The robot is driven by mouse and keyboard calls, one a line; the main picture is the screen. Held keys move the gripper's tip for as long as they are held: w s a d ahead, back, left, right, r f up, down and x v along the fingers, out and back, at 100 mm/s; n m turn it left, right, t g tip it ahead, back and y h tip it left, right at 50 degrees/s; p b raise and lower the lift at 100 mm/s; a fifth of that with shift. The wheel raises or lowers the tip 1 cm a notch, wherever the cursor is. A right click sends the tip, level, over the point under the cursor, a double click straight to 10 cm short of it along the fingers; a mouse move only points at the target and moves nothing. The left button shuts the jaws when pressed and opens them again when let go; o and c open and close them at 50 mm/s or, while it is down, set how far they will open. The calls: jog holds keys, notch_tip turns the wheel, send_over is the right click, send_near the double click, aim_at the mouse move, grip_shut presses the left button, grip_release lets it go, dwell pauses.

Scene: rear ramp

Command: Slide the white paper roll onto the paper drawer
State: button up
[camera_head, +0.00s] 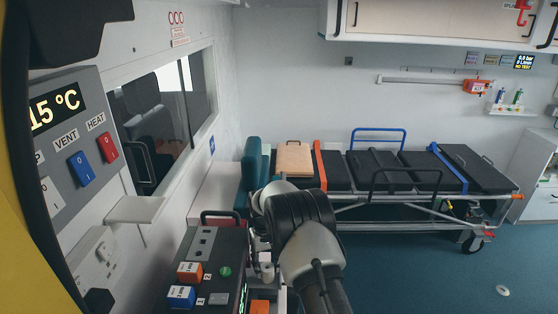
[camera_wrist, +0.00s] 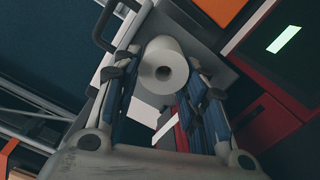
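My gripper (camera_wrist: 160,72) is open, with one dark blue finger on each side of the roll. The fingers look slightly apart from it, though contact at the far tips is hard to judge. A pale flat surface (camera_wrist: 148,113) shows below the roll between the fingers; I cannot tell whether it belongs to the paper drawer.
A dark device (camera_head: 213,250) with a handle and orange and blue labelled blocks stands left of my arm. A wall control panel (camera_head: 75,140) is close on the left. A stretcher (camera_head: 390,170) stands behind. The blue floor (camera_head: 430,280) at the right is mostly clear.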

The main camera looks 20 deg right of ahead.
jog(key=o, duration=0.4)
jog(key=shift+s, duration=0.1)
jog(key=shift+c, duration=0.2)
